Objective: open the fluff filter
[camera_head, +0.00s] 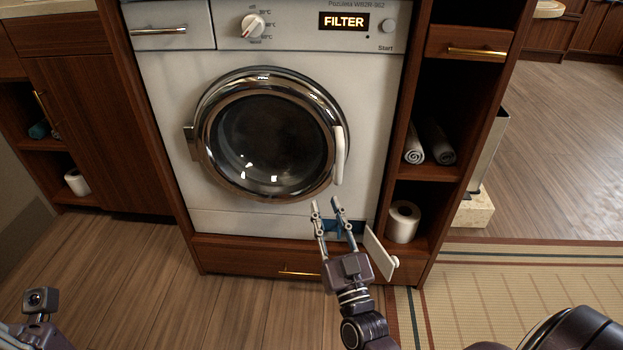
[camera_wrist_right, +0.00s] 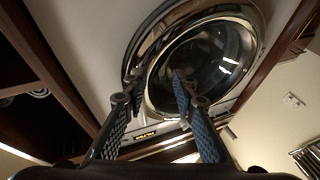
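The white washing machine (camera_head: 160,110) has a lit display (camera_head: 343,21) reading FILTER. At its lower right, a small white flap (camera_head: 378,253) stands swung out to the right. Beside the flap is a blue recess (camera_head: 352,227), partly hidden by my right gripper, so the filter itself is not clear. My right gripper (camera_head: 325,204) is open and empty in front of the recess, fingers pointing up toward the machine. In the right wrist view, its fingers (camera_wrist_right: 155,85) are apart with nothing between them. My left gripper's fingers are out of the picture; only part of that arm shows.
The round door (camera_head: 268,140) is closed, with a white handle (camera_head: 339,157) above my right gripper. A wooden drawer with a brass handle (camera_head: 300,272) lies below. Right shelves hold rolled towels (camera_head: 438,143) and a paper roll (camera_head: 403,221). Floor in front is clear.

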